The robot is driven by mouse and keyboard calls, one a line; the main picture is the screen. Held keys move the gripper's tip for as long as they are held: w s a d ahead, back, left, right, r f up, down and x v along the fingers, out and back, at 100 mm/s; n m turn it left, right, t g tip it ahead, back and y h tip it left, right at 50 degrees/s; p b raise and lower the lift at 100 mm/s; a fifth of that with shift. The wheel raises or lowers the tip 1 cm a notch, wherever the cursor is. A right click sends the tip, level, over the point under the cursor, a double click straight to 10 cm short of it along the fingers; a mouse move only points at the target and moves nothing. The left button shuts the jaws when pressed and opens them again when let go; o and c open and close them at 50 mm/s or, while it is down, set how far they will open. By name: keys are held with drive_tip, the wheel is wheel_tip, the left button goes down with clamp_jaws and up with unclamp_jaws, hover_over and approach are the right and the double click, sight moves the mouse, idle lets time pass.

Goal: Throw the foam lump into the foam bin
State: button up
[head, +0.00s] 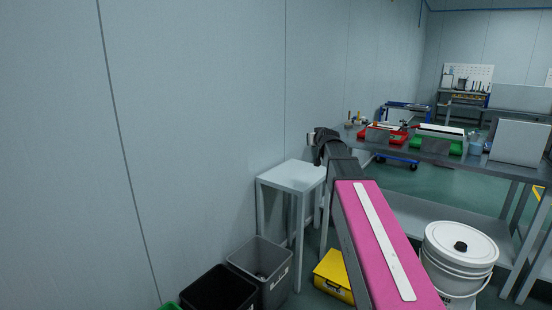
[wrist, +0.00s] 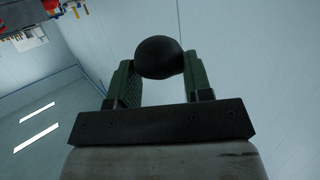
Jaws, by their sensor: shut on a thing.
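My gripper (wrist: 160,72) is shut on a dark, rounded lump, the foam lump (wrist: 158,57), held between its two green finger pads in the wrist view. In the head view my arm reaches forward and the dark end of it is beside the wall, above a small grey stand; the lump cannot be made out there. Open bins stand on the floor at the lower left of the head view: a black bin (head: 218,291) and a grey bin (head: 263,272) with a marking I cannot read. I cannot tell which is the foam bin.
The grey stand (head: 292,176) is behind the grey bin. A yellow box (head: 333,276) and a lidded white bucket (head: 459,257) flank my arm. A green edge (head: 168,306) shows at the bottom. A workbench (head: 450,158) with red and green trays is at right.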

drive_tip(key=s+d+r+m+h, duration=0.1)
drive_tip(key=s+d+r+h, duration=0.1)
drive_tip(key=s+r, duration=0.2)
drive_tip(key=shift+s+r+m, duration=0.15)
drive_tip(key=shift+s+m, duration=0.25)
drive_tip(key=shift+s, duration=0.05)
